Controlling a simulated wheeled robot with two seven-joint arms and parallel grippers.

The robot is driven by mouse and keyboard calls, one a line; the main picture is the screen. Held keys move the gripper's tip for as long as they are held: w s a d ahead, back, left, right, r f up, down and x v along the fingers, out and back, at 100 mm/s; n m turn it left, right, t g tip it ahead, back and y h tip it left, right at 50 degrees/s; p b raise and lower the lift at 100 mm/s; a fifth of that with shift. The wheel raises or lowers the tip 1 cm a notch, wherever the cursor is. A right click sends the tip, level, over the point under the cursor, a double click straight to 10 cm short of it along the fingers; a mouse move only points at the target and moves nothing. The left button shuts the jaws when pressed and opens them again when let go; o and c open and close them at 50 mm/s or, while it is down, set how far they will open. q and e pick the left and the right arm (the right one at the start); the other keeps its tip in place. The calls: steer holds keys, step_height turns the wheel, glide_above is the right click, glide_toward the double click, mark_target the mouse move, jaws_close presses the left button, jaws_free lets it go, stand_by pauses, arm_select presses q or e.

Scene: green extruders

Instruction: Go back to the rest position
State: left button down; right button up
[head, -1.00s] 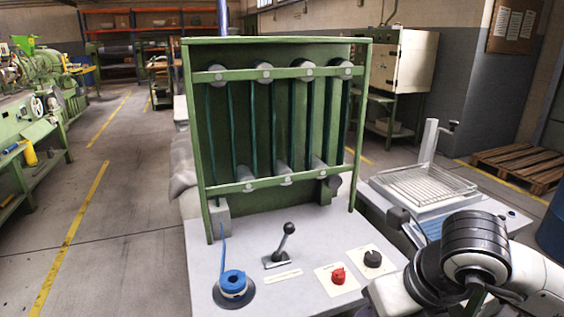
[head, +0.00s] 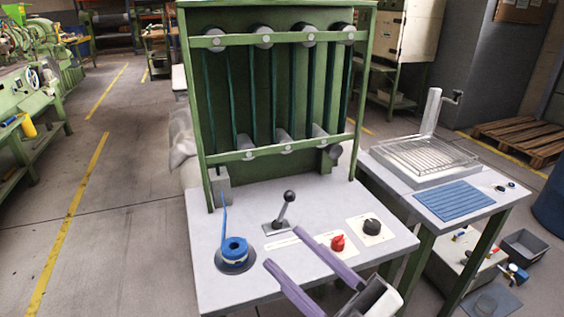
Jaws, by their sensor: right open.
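My right gripper (head: 303,262) shows at the bottom of the head view, its two purple fingers spread apart with nothing between them. The fingers point up and left over the front of the light grey table (head: 205,268). On this table stand a black-knobbed lever (head: 286,205), a red knob (head: 338,242) and a black knob (head: 371,227), just beyond the fingers. A blue spool (head: 234,250) sits on a dark round base to the left of the gripper. My left gripper is not in view.
A green frame with rollers (head: 192,110) rises at the table's back. To the right, a second table (head: 488,202) carries a wire basket (head: 428,154) and a blue ribbed mat (head: 455,200). A grey bin (head: 523,246) and valves lie below. The floor at left is clear.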

steer(key=d+f+m+t+h, duration=0.1)
steer(key=d+f+m+h, duration=0.45)
steer(key=f, duration=0.35)
steer(key=d+f+m+h, duration=0.4)
steer(key=f+m+h, duration=0.2)
steer(key=f, duration=0.3)
steer(key=s+d+f+m+g+h, duration=0.1)
steer(key=s+d+f+m+g, duration=0.1)
steer(key=s+f, duration=0.5)
steer(key=s+d+f+m+g+h, duration=0.1)
steer(key=s+f+g, duration=0.4)
steer(key=f, duration=0.6)
steer(key=shift+s+d+f+m+h, duration=0.3)
steer(key=shift+s+d+m, duration=0.4)
steer(key=shift+s+m, duration=0.35)
steer(key=shift+w+r, duration=0.1)
